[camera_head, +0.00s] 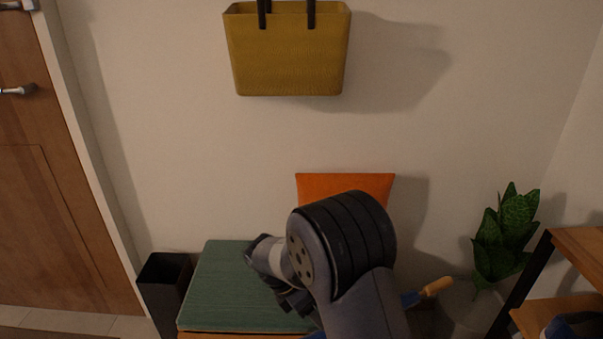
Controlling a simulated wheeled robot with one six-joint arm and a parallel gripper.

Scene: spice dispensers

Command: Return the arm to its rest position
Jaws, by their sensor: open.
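My arm rises from the bottom edge, with a large dark ribbed joint at the middle of the view. The arm is bent, and its wrist points left and down over a green cushioned bench (235,285). My gripper (294,302) shows only in part below the wrist, in front of the cushion. It is open, and I see nothing held in it. The joint and the arm hide much of the gripper and the bench's right part. No spice dispensers are in view.
An orange cushion (345,186) stands behind my arm against the wall. A yellow bag (287,55) hangs above. A dark bin (164,285) is left of the bench. A wooden handle (438,287), a plant (505,235) and a shelf (580,245) are at right. A door (50,200) is left.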

